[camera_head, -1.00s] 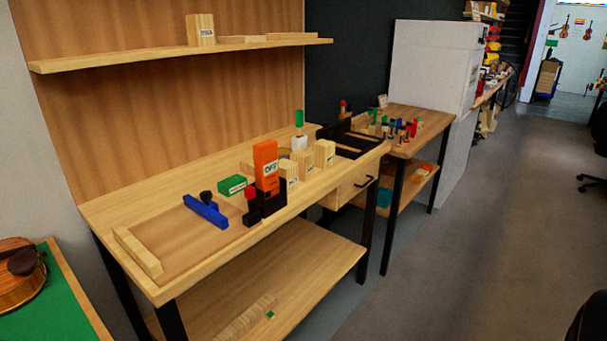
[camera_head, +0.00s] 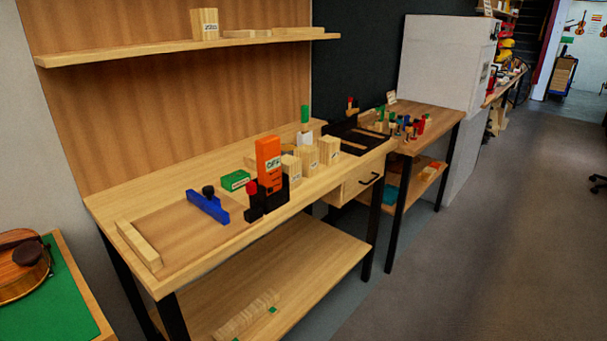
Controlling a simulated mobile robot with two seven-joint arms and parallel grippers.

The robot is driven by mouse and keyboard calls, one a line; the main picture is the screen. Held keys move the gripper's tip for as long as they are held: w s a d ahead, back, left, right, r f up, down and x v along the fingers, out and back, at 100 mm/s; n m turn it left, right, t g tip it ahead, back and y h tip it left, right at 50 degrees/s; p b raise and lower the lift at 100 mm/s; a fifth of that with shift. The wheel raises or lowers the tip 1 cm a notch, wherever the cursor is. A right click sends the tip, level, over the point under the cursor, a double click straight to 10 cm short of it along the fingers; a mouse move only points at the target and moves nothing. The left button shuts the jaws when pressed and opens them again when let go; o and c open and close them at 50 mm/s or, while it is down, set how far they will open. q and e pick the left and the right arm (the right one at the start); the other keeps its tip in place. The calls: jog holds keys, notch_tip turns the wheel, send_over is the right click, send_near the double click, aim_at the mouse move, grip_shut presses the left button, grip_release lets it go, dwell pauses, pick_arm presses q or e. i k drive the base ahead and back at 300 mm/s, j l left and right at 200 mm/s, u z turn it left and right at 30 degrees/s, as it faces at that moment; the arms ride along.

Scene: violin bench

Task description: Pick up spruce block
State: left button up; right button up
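Several pale wooden blocks with small labels stand upright on the workbench, right of an orange box marked OFF (camera_head: 268,160). Three show as a front block (camera_head: 291,168), a middle block (camera_head: 308,160) and a back block (camera_head: 328,150). Another labelled upright block (camera_head: 204,24) stands on the wall shelf. The labels are too small to read surely, so I cannot tell which block is spruce. A long pale wood strip (camera_head: 139,246) lies at the bench's left end. Neither of my grippers is in view.
The workbench (camera_head: 185,265) has a blue tool (camera_head: 207,206), a green box (camera_head: 235,180) and a black holder (camera_head: 266,198) on it. A wall shelf (camera_head: 130,54) overhangs the back. A violin (camera_head: 22,265) lies at left. Open floor (camera_head: 450,270) is at right.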

aim_at(291, 166)
jog(key=i+l+u, duration=0.1)
jog(key=u, duration=0.85)
jog(key=i+l+u, duration=0.1)
jog(key=l+u, duration=0.9)
jog(key=l, duration=0.8)
